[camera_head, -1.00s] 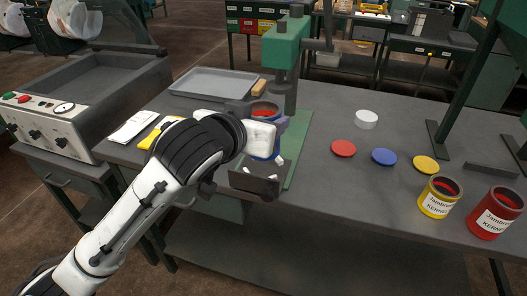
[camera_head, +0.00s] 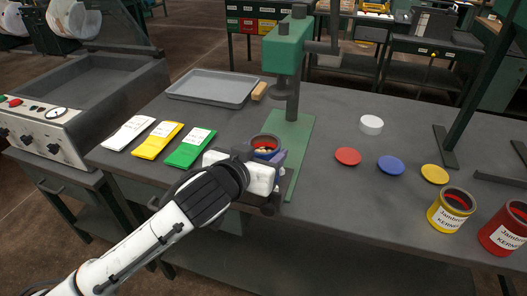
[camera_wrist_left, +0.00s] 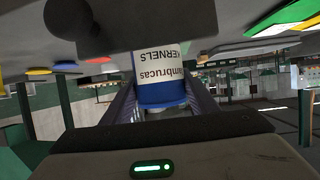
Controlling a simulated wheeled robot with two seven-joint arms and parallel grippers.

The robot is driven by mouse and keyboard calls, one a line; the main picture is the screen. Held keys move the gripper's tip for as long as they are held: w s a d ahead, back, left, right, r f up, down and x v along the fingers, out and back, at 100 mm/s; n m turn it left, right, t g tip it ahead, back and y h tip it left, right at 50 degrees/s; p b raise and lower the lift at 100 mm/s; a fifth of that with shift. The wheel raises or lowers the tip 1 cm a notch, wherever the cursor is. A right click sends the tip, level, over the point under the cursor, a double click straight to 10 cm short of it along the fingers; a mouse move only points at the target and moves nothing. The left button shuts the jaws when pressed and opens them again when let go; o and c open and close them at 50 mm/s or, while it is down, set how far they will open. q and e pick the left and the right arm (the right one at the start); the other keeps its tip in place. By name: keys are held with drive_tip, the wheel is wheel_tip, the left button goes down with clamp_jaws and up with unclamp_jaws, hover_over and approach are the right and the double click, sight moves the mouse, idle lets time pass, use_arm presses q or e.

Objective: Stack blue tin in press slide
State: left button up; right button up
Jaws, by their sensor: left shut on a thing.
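The blue tin (camera_head: 266,143) shows in the head view as an open top with a reddish inside, at the front left edge of the green press base (camera_head: 303,135). Its blue and white label shows in the left wrist view (camera_wrist_left: 165,90), between the fingers. My left gripper (camera_head: 266,165) is shut on the blue tin and covers most of its side. The press (camera_head: 287,50) stands behind the tin, its dark ram above and to the right of it. The gripper hides whether the tin touches anything below. My right gripper is not in view.
White (camera_head: 129,132), yellow (camera_head: 158,140) and green (camera_head: 191,147) packets lie left of the gripper. A grey tray (camera_head: 213,88) lies behind. Red (camera_head: 348,156), blue (camera_head: 391,165) and yellow (camera_head: 434,174) discs lie right, near yellow (camera_head: 450,211) and red (camera_head: 504,228) tins.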

use_arm(q)
drive_tip(key=shift+f, duration=0.25)
drive_tip(key=o, duration=1.2)
drive_tip(key=shift+c, duration=0.2)
drive_tip(key=shift+r, duration=0.1)
drive_tip(key=shift+r, duration=0.3)
drive_tip(key=v, duration=1.2)
drive_tip(key=shift+f, duration=0.15)
